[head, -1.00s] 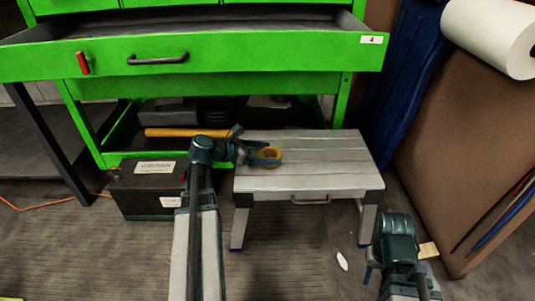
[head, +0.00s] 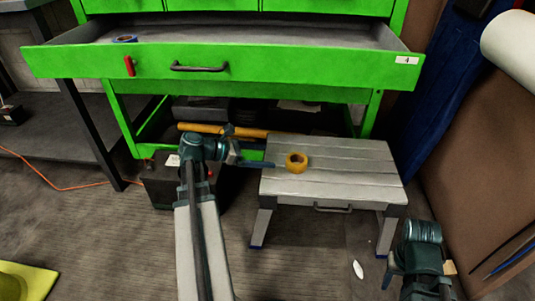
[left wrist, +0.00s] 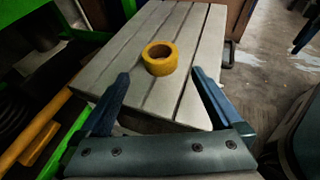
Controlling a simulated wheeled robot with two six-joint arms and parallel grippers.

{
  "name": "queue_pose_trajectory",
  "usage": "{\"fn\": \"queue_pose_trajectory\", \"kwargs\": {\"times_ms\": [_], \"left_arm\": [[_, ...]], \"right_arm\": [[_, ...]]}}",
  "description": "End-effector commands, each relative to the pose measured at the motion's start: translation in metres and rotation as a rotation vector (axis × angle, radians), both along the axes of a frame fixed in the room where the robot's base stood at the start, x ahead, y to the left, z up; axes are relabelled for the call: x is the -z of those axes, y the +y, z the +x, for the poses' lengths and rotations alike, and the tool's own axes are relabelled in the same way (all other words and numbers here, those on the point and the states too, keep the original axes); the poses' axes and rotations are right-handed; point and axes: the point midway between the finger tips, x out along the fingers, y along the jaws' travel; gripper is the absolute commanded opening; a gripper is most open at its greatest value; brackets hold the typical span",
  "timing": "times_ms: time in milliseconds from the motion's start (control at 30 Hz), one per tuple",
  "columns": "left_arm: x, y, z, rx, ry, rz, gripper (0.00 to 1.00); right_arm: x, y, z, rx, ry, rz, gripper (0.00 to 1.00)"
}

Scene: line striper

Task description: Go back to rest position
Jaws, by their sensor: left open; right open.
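My left gripper (head: 250,148) is open and empty at the left edge of the small grey slatted bench (head: 345,165). A yellow tape roll (head: 297,162) lies flat on the bench top, just beyond the fingertips and apart from them. In the left wrist view, the roll (left wrist: 160,58) sits on the slats ahead of the spread fingers (left wrist: 160,95). My right gripper (head: 390,275) is at the lower right of the head view, low and in front of the bench, with no object seen in it.
A green workbench with an open drawer (head: 230,66) stands behind, with a blue tape roll (head: 124,39) in the drawer. A black box (head: 160,185) is on the floor left of the bench. A brown board (head: 475,150) leans at right. The front floor is mostly clear.

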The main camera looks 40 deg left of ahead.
Motion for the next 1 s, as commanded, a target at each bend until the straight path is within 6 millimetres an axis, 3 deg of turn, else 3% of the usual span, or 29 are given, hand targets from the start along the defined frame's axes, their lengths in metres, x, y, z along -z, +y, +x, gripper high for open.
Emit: {"fn": "queue_pose_trajectory", "kwargs": {"times_ms": [467,567,667,833,1000], "left_arm": [[0.0,-0.001,0.0,0.001,0.0,0.001,1.0],[-0.001,-0.011,0.003,0.033,0.003,0.03,1.0],[-0.001,-0.042,0.011,0.135,0.008,0.121,1.0],[0.003,-0.124,0.021,0.455,-0.007,0.389,1.0],[0.007,-0.198,0.013,0.82,-0.064,0.659,1.0]], "right_arm": [[0.0,0.0,0.0,0.0,0.0,0.0,0.47],[-0.005,0.0,0.0,0.0,0.0,0.0,0.47],[-0.018,0.0,0.0,-0.001,0.0,0.0,0.47],[-0.048,0.0,0.0,-0.003,0.001,-0.001,0.47],[-0.076,0.0,0.0,-0.005,0.002,-0.002,0.47]]}}
